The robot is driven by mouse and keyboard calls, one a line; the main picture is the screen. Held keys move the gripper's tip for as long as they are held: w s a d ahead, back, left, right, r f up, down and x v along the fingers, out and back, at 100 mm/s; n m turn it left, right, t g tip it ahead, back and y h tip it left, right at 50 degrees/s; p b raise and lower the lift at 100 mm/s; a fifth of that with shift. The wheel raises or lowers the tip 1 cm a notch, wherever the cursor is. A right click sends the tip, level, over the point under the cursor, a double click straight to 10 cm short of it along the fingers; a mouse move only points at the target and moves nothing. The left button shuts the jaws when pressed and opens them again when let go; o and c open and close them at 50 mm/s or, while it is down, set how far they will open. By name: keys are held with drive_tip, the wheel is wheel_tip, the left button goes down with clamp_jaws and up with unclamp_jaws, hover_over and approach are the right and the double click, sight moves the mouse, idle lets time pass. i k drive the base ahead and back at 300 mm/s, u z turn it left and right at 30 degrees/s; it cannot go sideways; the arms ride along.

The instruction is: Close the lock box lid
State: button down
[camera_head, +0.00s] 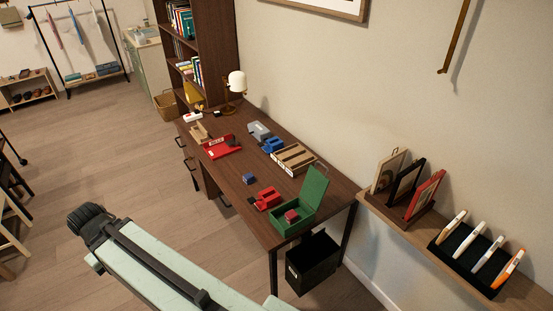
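The green lock box (289,228) stands on the near right corner of the brown desk. Its lid (314,188) is open and stands up at the box's right back side. A small dark red object (292,215) shows inside the box. A pale green link of my arm crosses the bottom left, in front of the desk and apart from the box. No gripper fingers can be made out.
The desk (232,183) also holds a red tray (222,148), a wooden divided tray (293,158), a red item (267,198) close left of the box and a lamp (236,85). A black bin (312,262) stands below. A wall shelf (400,220) is at right.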

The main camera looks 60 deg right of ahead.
sight(316, 185)
drive_tip(key=u, duration=0.8)
drive_tip(key=k, duration=0.85)
drive_tip(key=z, duration=1.55)
drive_tip(key=i, duration=0.55)
drive_tip(key=u, duration=0.05)
